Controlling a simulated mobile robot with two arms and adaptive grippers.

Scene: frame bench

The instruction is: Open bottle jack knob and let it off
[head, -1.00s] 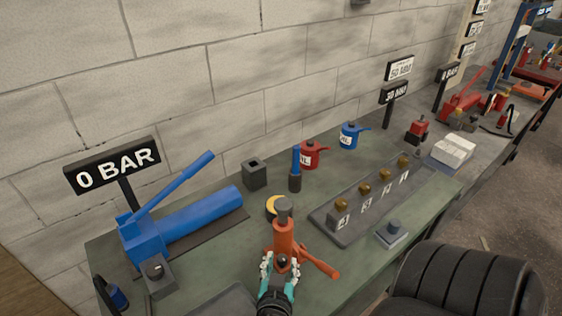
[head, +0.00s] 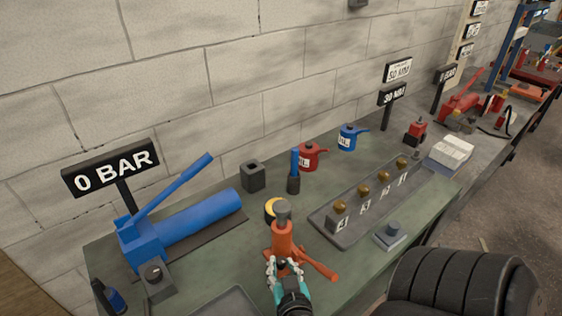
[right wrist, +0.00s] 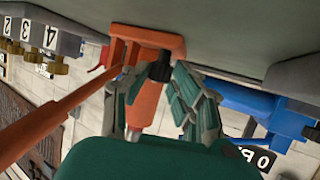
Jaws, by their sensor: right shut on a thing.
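The orange bottle jack (head: 283,237) stands upright on the green bench, with a grey top and an orange handle bar reaching to the lower right. My right gripper (head: 284,263) is at the near side of its base. The right wrist view shows the jack body (right wrist: 146,105) upside down, with a black knob (right wrist: 160,69) at its base. The fingers of my right gripper (right wrist: 163,80) are closed around this knob, which they partly hide. My left gripper is in neither view.
A blue hydraulic pump (head: 180,222) with a "0 BAR" sign (head: 111,167) stands at left. A tray (head: 345,236) with several brass knobs lies right of the jack. Red (head: 308,157) and blue (head: 348,138) oil cans stand behind. A black tyre (head: 450,283) is at the lower right.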

